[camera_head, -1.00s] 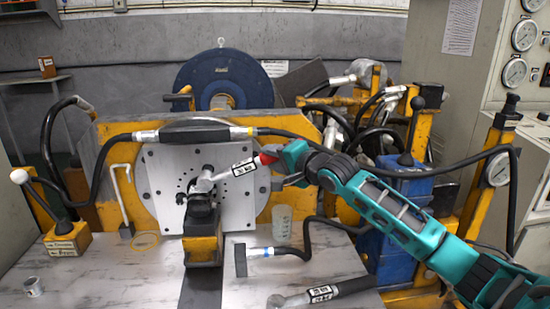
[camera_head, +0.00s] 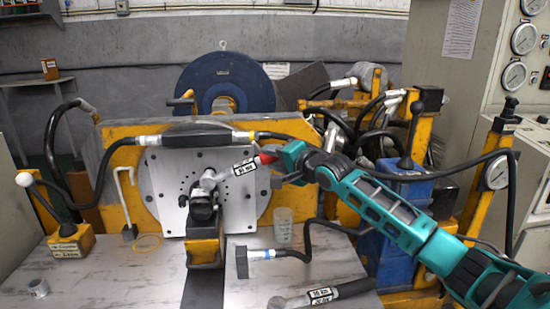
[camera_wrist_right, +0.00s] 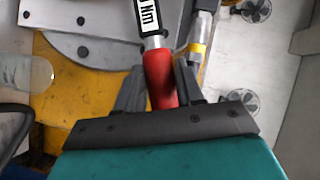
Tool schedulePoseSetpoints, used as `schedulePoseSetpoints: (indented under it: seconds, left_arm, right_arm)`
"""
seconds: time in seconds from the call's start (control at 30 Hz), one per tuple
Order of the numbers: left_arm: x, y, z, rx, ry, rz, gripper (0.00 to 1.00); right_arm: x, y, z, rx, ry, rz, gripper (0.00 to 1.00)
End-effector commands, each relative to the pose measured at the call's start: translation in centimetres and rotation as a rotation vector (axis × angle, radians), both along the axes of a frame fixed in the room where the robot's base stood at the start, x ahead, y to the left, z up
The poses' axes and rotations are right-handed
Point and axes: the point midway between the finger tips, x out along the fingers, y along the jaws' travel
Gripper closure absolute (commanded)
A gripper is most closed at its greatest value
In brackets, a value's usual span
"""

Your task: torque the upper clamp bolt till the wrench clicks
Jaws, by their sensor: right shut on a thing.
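My right gripper (camera_head: 276,165) is shut on the red handle end of a torque wrench (camera_head: 232,174). In the right wrist view the red grip (camera_wrist_right: 160,79) lies between the two fingers (camera_wrist_right: 158,90), with a white "Nm" label above it. The wrench slants down to the left, and its head sits at the top of the dark clamp (camera_head: 202,208) in front of the grey round-holed plate (camera_head: 160,180). The bolt itself is hidden under the wrench head. My left gripper is not in view.
A black hose (camera_head: 290,138) runs close behind my right gripper. The bench's left part is mostly clear.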

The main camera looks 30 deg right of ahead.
Motion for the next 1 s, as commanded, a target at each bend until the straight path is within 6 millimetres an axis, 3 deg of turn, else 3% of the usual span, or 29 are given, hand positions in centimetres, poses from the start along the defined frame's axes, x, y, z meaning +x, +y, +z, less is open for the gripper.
schedulePoseSetpoints:
  seconds: [0.03,1.0]
  left_arm:
    - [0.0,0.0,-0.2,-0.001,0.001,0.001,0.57]
    - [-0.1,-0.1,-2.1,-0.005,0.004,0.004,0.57]
  right_arm:
    - [0.2,-0.8,0.7,0.009,-0.024,-0.015,1.0]
    - [-0.1,-1.5,-1.6,0.138,-0.084,-0.014,1.0]
